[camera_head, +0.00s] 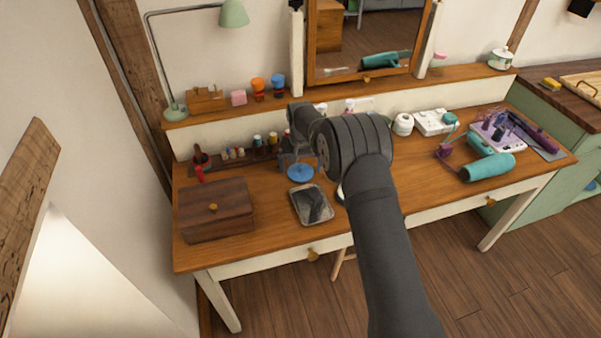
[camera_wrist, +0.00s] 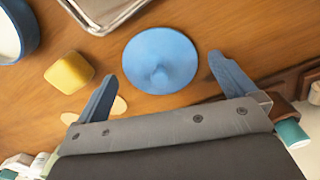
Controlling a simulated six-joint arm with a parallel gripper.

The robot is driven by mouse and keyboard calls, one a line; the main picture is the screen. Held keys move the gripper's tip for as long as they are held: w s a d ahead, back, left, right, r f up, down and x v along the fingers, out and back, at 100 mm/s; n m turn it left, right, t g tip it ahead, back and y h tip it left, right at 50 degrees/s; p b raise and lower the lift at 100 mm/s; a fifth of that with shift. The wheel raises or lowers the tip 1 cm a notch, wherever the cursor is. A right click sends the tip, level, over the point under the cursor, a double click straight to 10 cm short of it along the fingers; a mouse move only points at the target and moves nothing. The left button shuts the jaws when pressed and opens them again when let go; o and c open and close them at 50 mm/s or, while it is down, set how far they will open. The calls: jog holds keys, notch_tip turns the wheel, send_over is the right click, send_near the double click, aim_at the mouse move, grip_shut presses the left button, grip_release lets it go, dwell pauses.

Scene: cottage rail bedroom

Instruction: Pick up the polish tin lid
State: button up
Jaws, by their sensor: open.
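The polish tin lid is a round blue disc with a small knob in its middle (camera_wrist: 160,52).
A metal tray (camera_head: 303,218) lies close in front of the lid. A yellow block (camera_wrist: 69,73) and a blue round tin (camera_wrist: 32,32) are to the left in the wrist view. A wooden box (camera_head: 215,222) stands at left. Small bottles line the table's back.

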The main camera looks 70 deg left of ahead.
aim_at(301, 166)
jog(key=shift+f, duration=0.55)
jog(key=c, duration=0.9)
jog(key=shift+r, duration=0.15)
notch_tip(301, 166, up, 4)
jog(key=shift+r, duration=0.1)
jog(key=w+d+r, duration=0.6)
jog(key=w+d, duration=0.1)
jog(key=w, duration=0.2)
jog(key=w+d+m, duration=0.1)
jog(key=d+m, duration=0.1)
jog(key=w+d+f+m, duration=0.1)
jog(key=d+m, duration=0.1)
jog(key=w+d+m, duration=0.1)
jog(key=d+m, duration=0.1)
jog(key=d, duration=0.1)
jog(key=shift+w+d+f, duration=0.1)
jog(key=shift+w+f, duration=0.1)
